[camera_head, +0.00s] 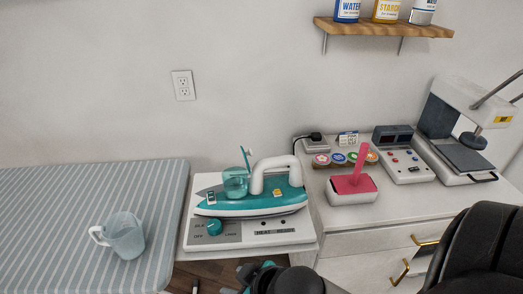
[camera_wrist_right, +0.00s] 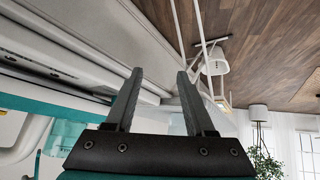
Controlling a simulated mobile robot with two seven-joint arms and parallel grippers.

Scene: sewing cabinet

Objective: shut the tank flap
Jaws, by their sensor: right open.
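A teal and white iron (camera_head: 255,205) rests on a white station on the cabinet. Its clear teal water tank (camera_head: 235,184) is near the front of the iron, to the left of the white handle. A thin teal flap (camera_head: 246,160) stands up, tilted, above the tank's top, so the tank looks open. My right gripper (camera_head: 262,270) is low at the bottom edge, in front of the station and apart from the flap. In the right wrist view the two dark fingers (camera_wrist_right: 160,95) are apart with nothing between them. My left gripper is not in view.
The station's front has a teal dial (camera_head: 214,227). A clear pitcher (camera_head: 124,236) stands on the striped ironing board (camera_head: 60,220) at left. A white box with a pink-red lever (camera_head: 356,175) and a press (camera_head: 462,135) are at right. A shelf (camera_head: 385,27) hangs above.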

